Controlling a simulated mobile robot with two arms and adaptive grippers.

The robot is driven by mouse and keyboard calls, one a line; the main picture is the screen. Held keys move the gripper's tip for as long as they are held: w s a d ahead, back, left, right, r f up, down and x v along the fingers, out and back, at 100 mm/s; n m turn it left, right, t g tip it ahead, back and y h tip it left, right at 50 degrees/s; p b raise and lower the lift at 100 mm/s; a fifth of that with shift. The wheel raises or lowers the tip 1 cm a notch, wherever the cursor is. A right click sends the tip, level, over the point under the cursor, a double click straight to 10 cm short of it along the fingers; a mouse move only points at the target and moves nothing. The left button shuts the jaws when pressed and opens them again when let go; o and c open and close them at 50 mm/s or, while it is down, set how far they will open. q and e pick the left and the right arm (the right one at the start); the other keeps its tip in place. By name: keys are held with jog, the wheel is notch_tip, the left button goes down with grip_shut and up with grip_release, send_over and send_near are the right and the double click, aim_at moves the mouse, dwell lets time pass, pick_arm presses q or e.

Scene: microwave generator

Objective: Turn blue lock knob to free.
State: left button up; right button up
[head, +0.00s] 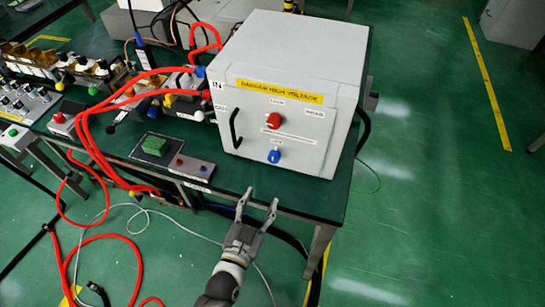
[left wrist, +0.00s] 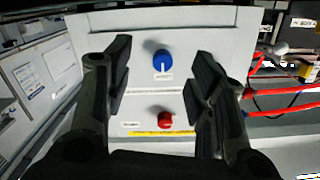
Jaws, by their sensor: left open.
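The blue lock knob (head: 274,156) is on the lower front of a white cabinet (head: 290,60), below a red knob (head: 274,120). In the left wrist view the picture is inverted: the blue knob (left wrist: 163,61) shows above the red knob (left wrist: 165,118), with a white mark on its lower side. My left gripper (head: 259,197) is open and empty, below and in front of the blue knob and apart from it. In the left wrist view the blue knob appears between the two fingers. The lettering by the knobs is too small to read surely. My right gripper is not in view.
A black handle (head: 235,129) is on the left of the cabinet front. A yellow danger label (head: 279,91) runs above the red knob. Open floor is at right.

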aim_at(273, 160)
pick_arm(q)
jog(key=shift+t, duration=0.6)
jog(key=w+d+r, duration=0.1)
jog(key=w, duration=0.2)
jog(key=w+d+r+p, duration=0.1)
jog(key=w, duration=0.3)
jog(key=w+d+r, duration=0.1)
jog(key=w, duration=0.3)
jog(key=shift+d+r, duration=0.15)
jog(key=shift+d, duration=0.05)
jog(key=c, duration=1)
